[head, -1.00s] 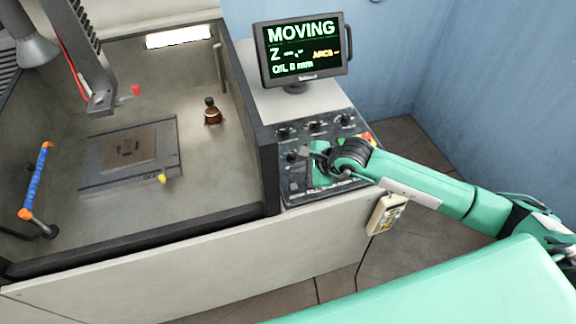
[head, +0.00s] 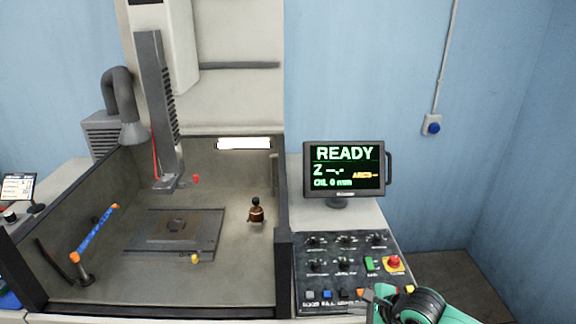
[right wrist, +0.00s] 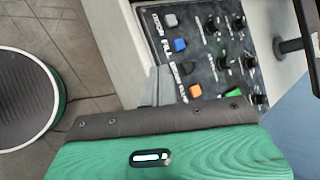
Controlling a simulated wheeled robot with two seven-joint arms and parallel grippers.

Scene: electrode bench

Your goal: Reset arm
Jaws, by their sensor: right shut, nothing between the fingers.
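My right arm comes in at the bottom right of the head view, with its gripper (head: 372,298) at the lower edge of the control panel (head: 343,246). The gripper is shut and empty. In the right wrist view the gripper fingers (right wrist: 160,86) show beside the panel (right wrist: 212,65), near its row of coloured buttons. Whether they touch the panel cannot be told. My left gripper is not in view. The monitor (head: 344,168) above the panel reads READY, with a Z line and OIL 0 mm.
The open machine tank (head: 282,262) stands left of the panel. The machine column (head: 157,105) hangs above. A red stop button (head: 393,262) is on the panel.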

